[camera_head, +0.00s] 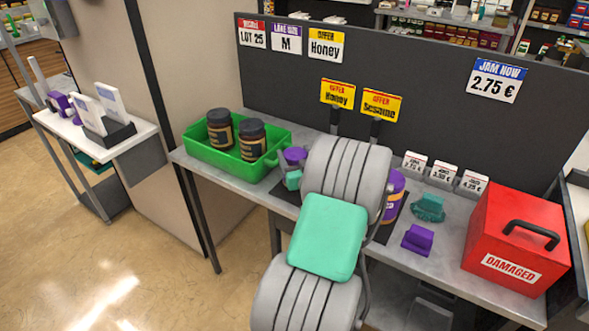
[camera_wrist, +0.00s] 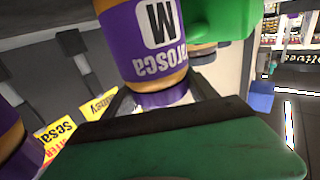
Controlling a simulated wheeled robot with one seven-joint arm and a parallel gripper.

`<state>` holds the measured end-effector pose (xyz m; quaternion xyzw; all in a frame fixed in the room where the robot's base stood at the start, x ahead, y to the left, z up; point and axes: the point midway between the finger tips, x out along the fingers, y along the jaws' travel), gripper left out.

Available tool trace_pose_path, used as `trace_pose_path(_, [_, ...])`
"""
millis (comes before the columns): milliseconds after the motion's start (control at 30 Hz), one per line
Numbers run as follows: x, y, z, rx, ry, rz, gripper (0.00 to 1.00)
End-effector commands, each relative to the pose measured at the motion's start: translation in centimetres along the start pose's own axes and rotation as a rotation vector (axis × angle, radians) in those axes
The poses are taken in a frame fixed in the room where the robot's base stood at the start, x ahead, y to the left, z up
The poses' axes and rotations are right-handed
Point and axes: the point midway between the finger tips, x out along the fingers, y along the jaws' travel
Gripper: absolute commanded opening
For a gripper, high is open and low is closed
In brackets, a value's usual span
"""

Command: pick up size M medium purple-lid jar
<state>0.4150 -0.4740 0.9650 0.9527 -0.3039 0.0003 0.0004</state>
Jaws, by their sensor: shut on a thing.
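In the wrist view, a jar (camera_wrist: 150,45) with a purple label reading "M" and a purple lid appears upside down. My gripper (camera_wrist: 165,97) is shut on it at the lid, with dark fingers on both sides. The jar's far end is cut off by the frame's top edge. A second purple-labelled jar (camera_wrist: 14,150) shows in part at lower left; its size mark cannot be read. In the head view, my arm hides the gripper and most of the held jar. A purple-lidded jar (camera_head: 395,192) shows partly to the right of my arm.
A green crate (camera_head: 203,158) with two dark jars (camera_head: 220,128) stands left on the bench. A teal piece (camera_head: 428,207), a purple piece (camera_head: 418,239) and a red "DAMAGED" box (camera_head: 515,237) are at right. Small price signs (camera_head: 443,172) and a dark back panel (camera_head: 420,90) stand behind.

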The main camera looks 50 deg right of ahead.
Motion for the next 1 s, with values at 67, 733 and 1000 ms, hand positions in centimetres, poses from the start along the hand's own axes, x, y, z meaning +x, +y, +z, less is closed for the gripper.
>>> trace_pose_path(67, [0.0, -0.1, 0.1, 0.002, -0.002, -0.002, 0.21])
trace_pose_path(733, [0.0, -0.1, -0.6, 0.0, 0.002, -0.003, 0.0])
trace_pose_path(1000, [-1.7, 0.6, -5.3, -0.005, 0.007, 0.003, 0.0])
